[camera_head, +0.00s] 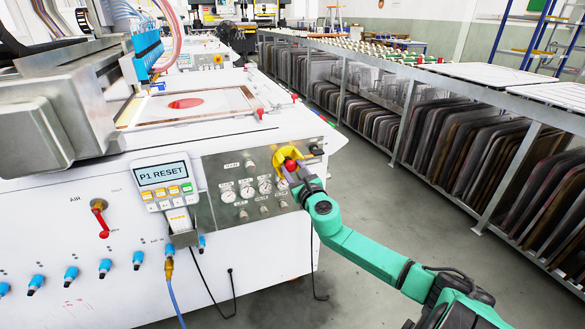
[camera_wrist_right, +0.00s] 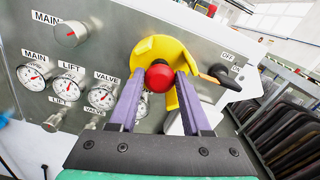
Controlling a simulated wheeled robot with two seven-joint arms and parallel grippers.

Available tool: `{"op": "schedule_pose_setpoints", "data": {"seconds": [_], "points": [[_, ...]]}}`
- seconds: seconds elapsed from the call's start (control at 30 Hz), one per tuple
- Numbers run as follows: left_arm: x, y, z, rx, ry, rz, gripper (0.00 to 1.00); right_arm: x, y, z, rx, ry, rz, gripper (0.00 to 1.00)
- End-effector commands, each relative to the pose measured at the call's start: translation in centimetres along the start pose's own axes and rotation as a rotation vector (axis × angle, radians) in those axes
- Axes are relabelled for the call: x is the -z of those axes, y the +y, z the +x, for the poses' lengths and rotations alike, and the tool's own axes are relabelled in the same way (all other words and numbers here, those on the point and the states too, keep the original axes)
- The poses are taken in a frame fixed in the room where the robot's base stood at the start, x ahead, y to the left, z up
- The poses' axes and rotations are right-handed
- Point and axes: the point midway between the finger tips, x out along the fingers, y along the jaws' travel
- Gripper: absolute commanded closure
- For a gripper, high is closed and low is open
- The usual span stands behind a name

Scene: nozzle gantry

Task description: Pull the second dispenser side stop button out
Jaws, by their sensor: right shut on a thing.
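The red stop button (camera_head: 290,165) sits in a yellow guard (camera_head: 279,156) on the metal side panel of the machine in the head view. In the right wrist view the red button (camera_wrist_right: 159,77) is at the middle, with the yellow guard (camera_wrist_right: 151,48) around it. My right gripper (camera_head: 297,174) is at the button. In the right wrist view its two purple fingers (camera_wrist_right: 158,88) lie on either side of the red button and are shut on it. My left gripper is not in view.
Gauges (camera_head: 247,192) and knobs are left of the button on the panel. A black switch (camera_wrist_right: 223,74) is close to its right. A control box reading P1 RESET (camera_head: 163,176) hangs further left. Racks of dark panels (camera_head: 450,140) line the right, with open floor between.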

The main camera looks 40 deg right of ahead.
Motion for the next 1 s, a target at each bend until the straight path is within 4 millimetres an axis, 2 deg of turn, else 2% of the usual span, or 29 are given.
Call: {"op": "schedule_pose_setpoints", "data": {"seconds": [0.27, 0.3, 0.33, 0.73, 0.87, 1.0], "points": [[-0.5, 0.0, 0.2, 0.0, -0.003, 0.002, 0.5, 0.3, 0.1, -0.3, -0.003, 0.006, -0.001, 1.0], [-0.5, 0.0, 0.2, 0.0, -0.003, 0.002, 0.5, 0.3, 0.2, -0.3, -0.003, 0.006, -0.001, 0.44], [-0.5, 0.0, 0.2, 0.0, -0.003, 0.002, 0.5, 0.3, 0.2, -0.3, -0.004, 0.006, -0.001, 0.39], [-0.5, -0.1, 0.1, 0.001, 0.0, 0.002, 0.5, 0.2, 0.1, -0.7, -0.003, 0.005, -0.002, 0.39], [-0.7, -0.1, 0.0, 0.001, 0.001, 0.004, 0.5, 0.3, 0.1, -2.1, -0.004, 0.007, -0.003, 0.39], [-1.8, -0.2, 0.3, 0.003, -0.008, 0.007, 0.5, 0.3, 0.1, -4.5, -0.006, 0.009, -0.001, 0.39]]}}
